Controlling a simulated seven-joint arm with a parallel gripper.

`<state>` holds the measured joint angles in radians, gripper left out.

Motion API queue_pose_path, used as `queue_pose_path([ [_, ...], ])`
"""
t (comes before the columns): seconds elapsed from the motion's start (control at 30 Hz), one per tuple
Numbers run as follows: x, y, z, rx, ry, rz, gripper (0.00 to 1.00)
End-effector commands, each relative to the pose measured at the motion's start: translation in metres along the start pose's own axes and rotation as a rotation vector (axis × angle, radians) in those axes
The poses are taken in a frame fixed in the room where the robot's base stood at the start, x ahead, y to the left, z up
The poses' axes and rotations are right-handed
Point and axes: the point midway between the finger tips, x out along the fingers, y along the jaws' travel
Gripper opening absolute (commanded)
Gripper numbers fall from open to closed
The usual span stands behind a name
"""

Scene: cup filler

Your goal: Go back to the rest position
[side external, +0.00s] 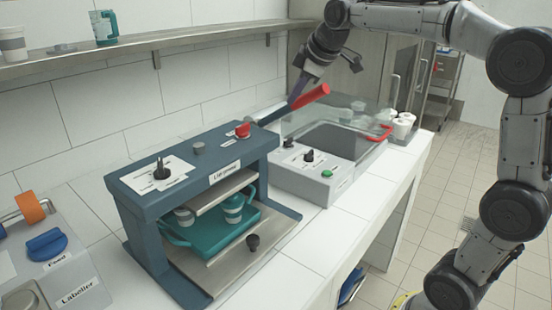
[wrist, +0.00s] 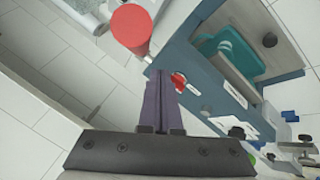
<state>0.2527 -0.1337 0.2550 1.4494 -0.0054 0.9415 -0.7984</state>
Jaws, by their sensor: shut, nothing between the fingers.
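My gripper (side external: 299,88) is in the upper middle of the side view, pointing down beside the red grip of the press lever (side external: 312,96). Its purple fingers are together and empty in the wrist view (wrist: 159,82). The red grip shows in the wrist view (wrist: 131,28) just past the fingertips, to their upper left; I cannot tell whether they touch. The lever slants up to the right from the blue press (side external: 150,190). Inside the press, a teal tray (side external: 205,236) holds cups (side external: 233,208).
A glass-lidded machine (side external: 325,180) with a red handle (side external: 380,133) stands right of the press. Several white cups (side external: 403,124) are behind it. A labeller (side external: 50,270) is at lower left. A wall shelf (side external: 150,42) carries a few items.

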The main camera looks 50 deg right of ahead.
Motion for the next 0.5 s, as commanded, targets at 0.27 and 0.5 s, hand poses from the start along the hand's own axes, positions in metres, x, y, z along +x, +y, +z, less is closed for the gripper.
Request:
queue_pose_path([
  [0.27, -0.049, -0.029, -0.008, -0.050, 0.077, 0.022, 0.00],
  [0.5, -0.088, -0.115, 0.043, 0.022, 0.108, -0.037, 0.00],
])
